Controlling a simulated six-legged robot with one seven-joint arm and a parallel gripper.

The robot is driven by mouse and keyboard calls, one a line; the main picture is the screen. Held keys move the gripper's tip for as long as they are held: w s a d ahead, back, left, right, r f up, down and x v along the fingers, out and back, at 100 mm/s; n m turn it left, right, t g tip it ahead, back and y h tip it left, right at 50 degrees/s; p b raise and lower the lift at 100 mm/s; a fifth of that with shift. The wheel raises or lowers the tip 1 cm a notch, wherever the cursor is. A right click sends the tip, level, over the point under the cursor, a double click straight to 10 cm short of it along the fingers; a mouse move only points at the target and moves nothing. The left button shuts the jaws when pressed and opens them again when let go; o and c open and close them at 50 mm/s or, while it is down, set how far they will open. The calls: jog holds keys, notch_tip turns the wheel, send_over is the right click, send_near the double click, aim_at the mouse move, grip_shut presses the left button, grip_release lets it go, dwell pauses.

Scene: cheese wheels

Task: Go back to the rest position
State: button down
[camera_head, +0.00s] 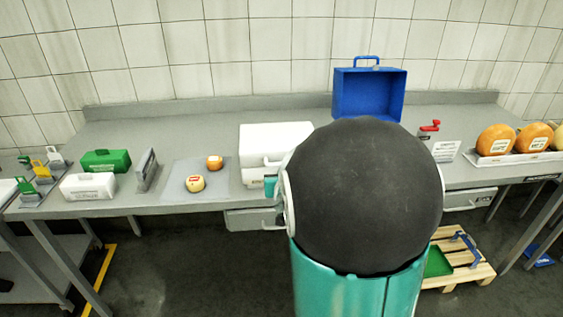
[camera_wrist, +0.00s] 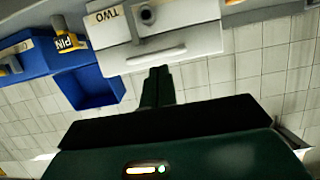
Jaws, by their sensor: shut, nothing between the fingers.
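My gripper (camera_wrist: 157,84) shows in the wrist view as two dark green fingers pressed together, with nothing between them. The fingertips lie just below the edge of a white box labelled TWO (camera_wrist: 155,50) in that picture; I cannot tell whether they touch it. In the head view my own black and teal arm fills the middle and hides my gripper. The white box (camera_head: 262,138) stands on the counter left of my arm, partly covered by it.
A blue open case (camera_head: 368,108) stands behind my arm on the grey counter (camera_head: 215,118). Cheese wheels (camera_head: 497,139) sit on a tray at right. Small cheeses (camera_head: 195,183) and a green box (camera_head: 106,160) are at left. A wooden pallet (camera_head: 465,272) lies on the floor.

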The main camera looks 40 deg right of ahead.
jog(key=shift+s+a+f, duration=0.6)
jog(key=shift+s+f, duration=0.15)
jog(key=shift+s, duration=0.2)
jog(key=shift+a, duration=0.1)
jog(key=s+a+r+n+g+y, duration=0.1)
jog(key=a+r+n+y, duration=0.2)
jog(key=a, duration=0.6)
jog(key=s+a+r+n+g+y, duration=0.1)
jog(key=s+a+r+g+y, duration=0.1)
jog(key=s+a, duration=0.6)
jog(key=s+a+r+n+g+y, duration=0.2)
jog(key=s+a+r+g, duration=0.1)
jog(key=s+a, duration=0.4)
jog(key=s, duration=0.2)
jog(key=shift+s+a+r+g, duration=0.3)
jog(key=shift+s+a+r, duration=0.05)
jog(key=shift+a, duration=0.05)
